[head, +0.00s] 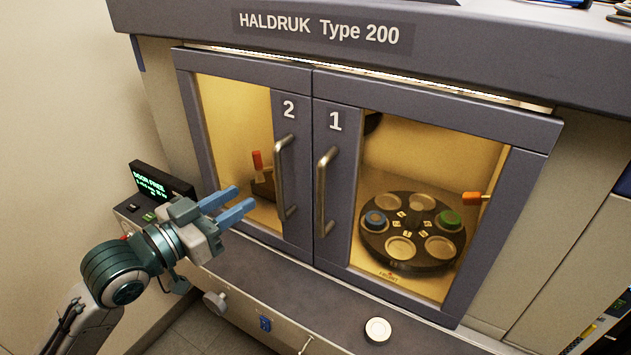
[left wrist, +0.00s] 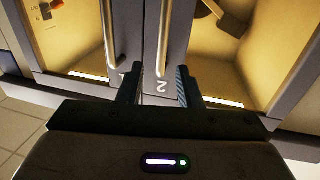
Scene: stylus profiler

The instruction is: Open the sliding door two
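Sliding door two (head: 284,90) is the left door of the cabinet, marked "2", with a dark frame, a yellowish window and a vertical metal handle (head: 284,178). It meets door one (head: 334,90) at the middle; both look shut. My left gripper (head: 243,198) is in front of door two, left of its handle, with blue fingers apart and nothing between them. In the left wrist view, the fingers (left wrist: 157,85) are open toward the door fronts. Door two's handle (left wrist: 163,40) appears there beyond the fingertips, seemingly not touched. My right gripper is not in view.
Door one has its own handle (head: 324,192) close by. Behind its glass is a dark round carousel (head: 408,262) with several discs. A small display box (head: 160,185) stands left of the cabinet, behind my left arm. A ledge (head: 300,290) with a pale round disc (head: 378,330) runs below the doors.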

